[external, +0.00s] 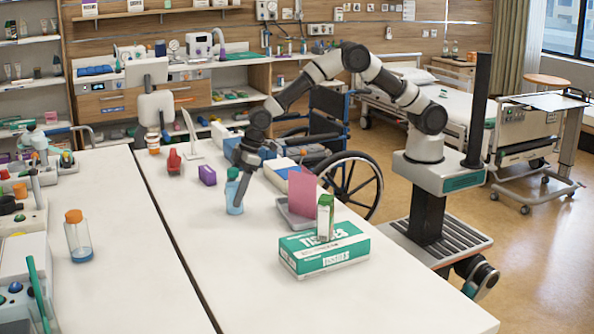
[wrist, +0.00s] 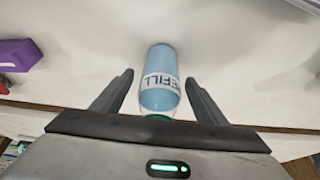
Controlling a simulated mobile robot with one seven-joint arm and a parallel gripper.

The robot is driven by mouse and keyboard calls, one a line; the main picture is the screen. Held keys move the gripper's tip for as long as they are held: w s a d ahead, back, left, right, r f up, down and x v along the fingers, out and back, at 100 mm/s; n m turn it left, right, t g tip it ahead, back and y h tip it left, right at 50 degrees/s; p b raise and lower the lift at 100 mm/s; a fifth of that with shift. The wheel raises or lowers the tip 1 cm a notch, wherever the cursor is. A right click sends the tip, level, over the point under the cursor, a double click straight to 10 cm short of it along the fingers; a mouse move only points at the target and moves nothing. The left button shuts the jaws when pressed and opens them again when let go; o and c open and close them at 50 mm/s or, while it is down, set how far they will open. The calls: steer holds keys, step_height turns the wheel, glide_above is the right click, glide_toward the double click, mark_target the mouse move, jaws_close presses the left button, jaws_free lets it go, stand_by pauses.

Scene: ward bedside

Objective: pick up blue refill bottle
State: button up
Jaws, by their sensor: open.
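The blue refill bottle (external: 234,198) stands on the white table in the external view, with a green cap on top. In the wrist view my gripper (wrist: 160,88) is open, with one finger on each side of the bottle and a visible gap on both sides.
A purple box (external: 207,175) and a red stapler-like item (external: 174,162) stand to the left.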

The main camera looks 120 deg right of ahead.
steer(key=shift+r, duration=0.15)
steer(key=c, duration=1.4)
